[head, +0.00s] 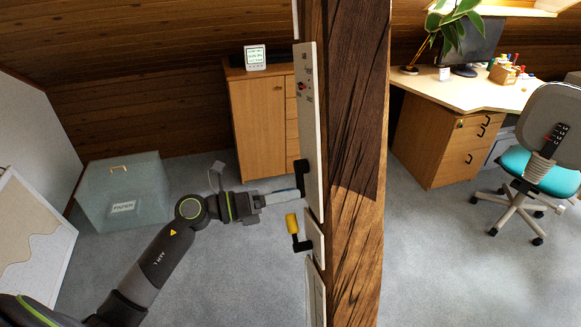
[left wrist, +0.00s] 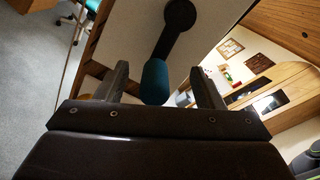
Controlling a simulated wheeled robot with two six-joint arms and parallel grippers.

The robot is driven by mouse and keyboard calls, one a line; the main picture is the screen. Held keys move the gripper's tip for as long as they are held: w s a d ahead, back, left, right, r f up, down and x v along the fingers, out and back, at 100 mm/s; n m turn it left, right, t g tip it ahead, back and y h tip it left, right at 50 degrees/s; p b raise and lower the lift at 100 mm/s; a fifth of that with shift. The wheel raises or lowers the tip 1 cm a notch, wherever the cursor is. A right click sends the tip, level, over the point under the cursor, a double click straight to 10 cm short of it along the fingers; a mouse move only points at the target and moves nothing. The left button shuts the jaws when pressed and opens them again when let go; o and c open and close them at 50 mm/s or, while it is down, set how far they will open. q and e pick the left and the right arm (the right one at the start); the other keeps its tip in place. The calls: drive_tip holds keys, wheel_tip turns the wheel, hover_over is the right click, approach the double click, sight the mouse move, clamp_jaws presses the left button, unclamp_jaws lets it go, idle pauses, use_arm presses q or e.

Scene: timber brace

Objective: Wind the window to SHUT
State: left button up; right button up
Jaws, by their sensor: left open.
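A white panel (head: 311,130) is fixed to the left face of a timber post. It carries a black crank (head: 300,175), seen nearly edge-on. In the left wrist view the crank's black arm (left wrist: 168,40) ends in a dark teal handle (left wrist: 154,82). My left gripper (head: 285,196) is at this crank; its open fingers (left wrist: 158,88) stand either side of the handle, with gaps visible. A second crank with a yellow handle (head: 292,223) sits lower, on a smaller panel (head: 315,241). I cannot make out the window itself. My right gripper is not in view.
The timber post (head: 356,170) divides the view. A wooden cabinet (head: 259,125) with a small display (head: 255,57) stands behind. A grey-green box (head: 125,178) is at left; a desk (head: 450,85) and chair (head: 545,160) are at right. Carpet is clear between.

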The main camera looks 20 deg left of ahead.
use_arm(q)
drive_tip(key=shift+s+a+f, duration=0.1)
drive_tip(key=shift+s+a, duration=0.1)
drive_tip(key=shift+a, duration=0.25)
drive_tip(key=b+v, duration=0.2)
drive_tip(key=v, duration=0.4)
drive_tip(key=shift+s+a, duration=0.15)
drive_tip(key=shift+s, duration=0.1)
